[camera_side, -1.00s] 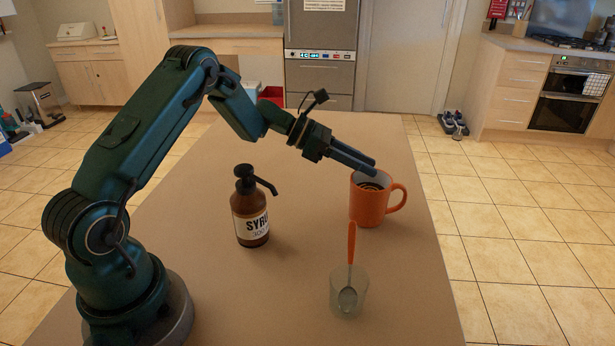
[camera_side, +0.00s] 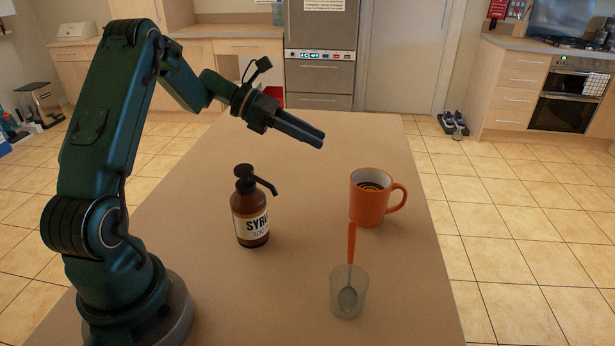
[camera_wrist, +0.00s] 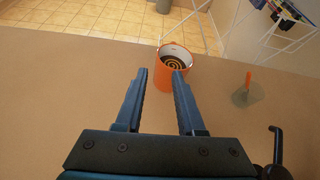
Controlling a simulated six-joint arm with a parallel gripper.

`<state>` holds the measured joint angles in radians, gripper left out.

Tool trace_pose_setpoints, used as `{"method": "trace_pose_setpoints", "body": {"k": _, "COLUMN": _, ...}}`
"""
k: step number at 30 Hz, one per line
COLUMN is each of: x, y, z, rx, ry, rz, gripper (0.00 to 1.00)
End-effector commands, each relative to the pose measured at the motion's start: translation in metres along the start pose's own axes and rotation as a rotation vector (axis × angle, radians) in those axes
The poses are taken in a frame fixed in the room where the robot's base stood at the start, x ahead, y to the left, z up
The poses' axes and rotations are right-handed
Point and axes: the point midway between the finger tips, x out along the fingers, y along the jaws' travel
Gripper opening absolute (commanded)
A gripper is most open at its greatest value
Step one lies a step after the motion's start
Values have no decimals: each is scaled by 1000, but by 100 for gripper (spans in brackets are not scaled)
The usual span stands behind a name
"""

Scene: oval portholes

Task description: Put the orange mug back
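The orange mug (camera_side: 369,203) stands upright on the table at the right, its handle pointing right in the side view. Dark liquid with a lighter swirl shows inside it. In the wrist view the mug (camera_wrist: 174,76) is ahead of the fingertips and apart from them. My gripper (camera_side: 322,138) is raised above the table, up and to the left of the mug in the side view. In the wrist view the two fingers of my gripper (camera_wrist: 158,75) are spread with nothing between them.
A brown syrup bottle with a black pump (camera_side: 250,215) stands left of the mug. A clear glass (camera_side: 347,299) holding an orange-handled spoon (camera_side: 351,245) stands in front of the mug. The table (camera_side: 200,285) is bare at the back and between these things.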

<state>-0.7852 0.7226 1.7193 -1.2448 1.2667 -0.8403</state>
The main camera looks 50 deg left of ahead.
Motion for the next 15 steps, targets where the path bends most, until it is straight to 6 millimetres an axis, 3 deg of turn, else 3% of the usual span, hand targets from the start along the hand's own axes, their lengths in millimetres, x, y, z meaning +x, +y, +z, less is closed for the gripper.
{"method": "trace_pose_setpoints", "body": {"k": 5, "x": 8, "y": -38, "z": 17, "rx": 202, "ry": 102, "rz": -82, "gripper": 38}}
{"method": "trace_pose_setpoints", "body": {"k": 10, "x": 16, "y": -110, "z": 30, "rx": 611, "ry": 282, "rz": -241, "gripper": 38}}
{"method": "trace_pose_setpoints", "body": {"k": 15, "x": 7, "y": -173, "z": 24, "rx": 1058, "ry": 443, "rz": -399, "gripper": 38}}
